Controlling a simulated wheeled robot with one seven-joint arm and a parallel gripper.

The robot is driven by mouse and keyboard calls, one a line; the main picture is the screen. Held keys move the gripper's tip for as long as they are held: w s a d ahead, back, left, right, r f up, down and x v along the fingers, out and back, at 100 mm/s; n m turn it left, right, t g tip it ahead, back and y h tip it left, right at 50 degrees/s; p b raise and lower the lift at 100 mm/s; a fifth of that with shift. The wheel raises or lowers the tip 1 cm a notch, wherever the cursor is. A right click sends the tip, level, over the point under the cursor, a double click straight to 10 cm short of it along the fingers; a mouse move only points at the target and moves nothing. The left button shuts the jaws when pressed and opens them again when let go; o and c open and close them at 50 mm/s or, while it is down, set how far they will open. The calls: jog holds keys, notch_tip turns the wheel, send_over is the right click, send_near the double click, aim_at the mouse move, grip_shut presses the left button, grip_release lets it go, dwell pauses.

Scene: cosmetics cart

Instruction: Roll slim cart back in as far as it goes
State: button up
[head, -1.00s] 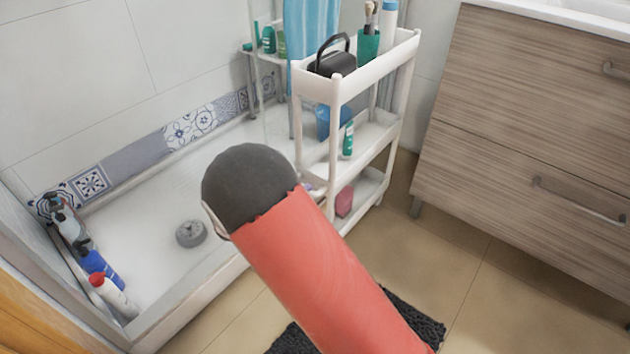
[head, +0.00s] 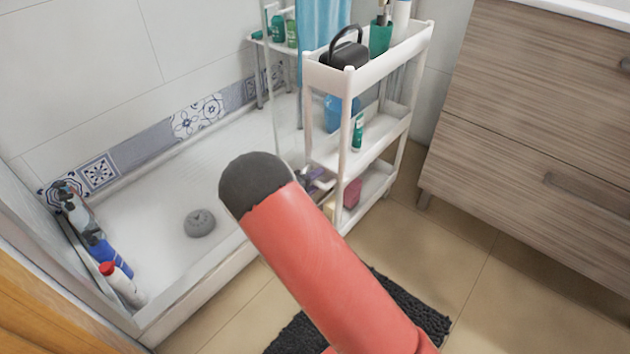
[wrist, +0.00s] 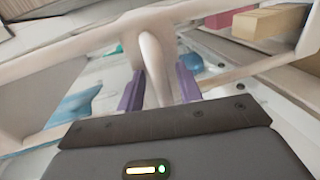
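The slim white cart (head: 347,135), a three-tier shelf unit, stands beside the shower tray, left of the wooden vanity. In the head view my red and black arm hides part of its lower left side. My gripper (head: 318,180) shows as small purple fingers by the cart's lower left. In the wrist view the purple fingers of my gripper (wrist: 160,92) stand apart, one on each side of a white cart post (wrist: 152,62). Narrow gaps seem to show beside the post, so the fingers look open around it. Contact cannot be told.
The cart carries a black case (head: 343,55), a green cup (head: 380,38) and bottles. The vanity (head: 530,130) stands right of it, with some floor between. The shower tray (head: 150,240) lies left, with bottles on its edge. A dark mat (head: 425,310) lies in front.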

grip_shut()
jog(key=shift+w, duration=0.15)
